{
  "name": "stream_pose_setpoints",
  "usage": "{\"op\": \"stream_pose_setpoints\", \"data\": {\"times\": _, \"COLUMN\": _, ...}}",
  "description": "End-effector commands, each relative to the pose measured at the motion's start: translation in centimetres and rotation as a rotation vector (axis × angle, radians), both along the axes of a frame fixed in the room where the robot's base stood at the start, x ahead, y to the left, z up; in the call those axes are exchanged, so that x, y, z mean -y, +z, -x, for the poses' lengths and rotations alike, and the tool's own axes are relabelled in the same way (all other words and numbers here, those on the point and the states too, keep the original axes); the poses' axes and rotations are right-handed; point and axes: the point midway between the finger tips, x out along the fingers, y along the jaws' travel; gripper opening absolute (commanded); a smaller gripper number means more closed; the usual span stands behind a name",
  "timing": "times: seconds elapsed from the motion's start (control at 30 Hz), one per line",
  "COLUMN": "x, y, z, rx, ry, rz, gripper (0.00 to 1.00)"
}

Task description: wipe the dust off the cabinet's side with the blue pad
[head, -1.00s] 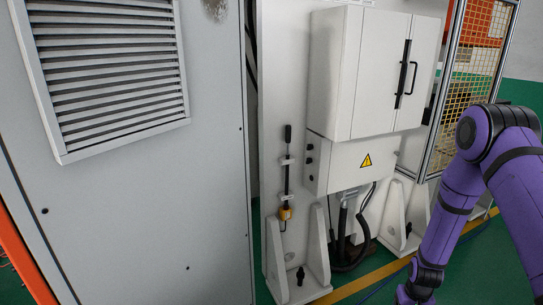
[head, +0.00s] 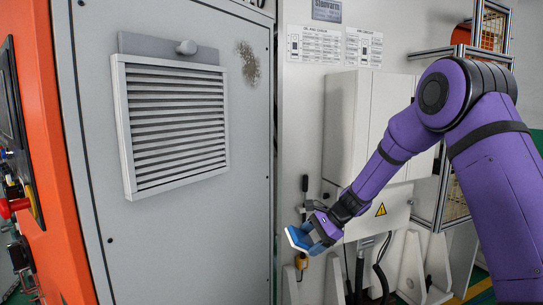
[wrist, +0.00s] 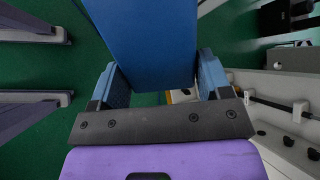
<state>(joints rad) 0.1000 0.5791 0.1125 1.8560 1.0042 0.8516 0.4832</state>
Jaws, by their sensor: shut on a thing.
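The grey cabinet (head: 235,225) stands at the left of the head view. A dark speckled dust patch (head: 248,65) is on its face, right of and above the louvred vent. My gripper (head: 316,232) is right of the cabinet's right edge in the picture and well below the dust patch. It is shut on the blue pad (head: 297,241). In the wrist view the blue pad (wrist: 150,40) sits between the two blue fingers of my gripper (wrist: 160,78) and reaches out beyond them. The pad appears apart from the cabinet.
An orange panel (head: 50,170) borders the left. A white machine (head: 372,115) stands behind my arm. A mesh guard (head: 455,195) is at right.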

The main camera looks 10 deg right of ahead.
Motion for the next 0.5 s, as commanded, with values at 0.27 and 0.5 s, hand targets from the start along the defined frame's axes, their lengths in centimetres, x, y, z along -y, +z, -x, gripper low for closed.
{"op": "stream_pose_setpoints", "data": {"times": 0.27, "x": -4.3, "y": 13.9, "z": 0.0, "rx": 0.111, "ry": -0.312, "rz": -0.288, "gripper": 0.44}}
{"op": "stream_pose_setpoints", "data": {"times": 0.5, "x": -7.8, "y": 25.6, "z": 1.8, "rx": 0.227, "ry": -0.463, "rz": -0.483, "gripper": 0.44}}
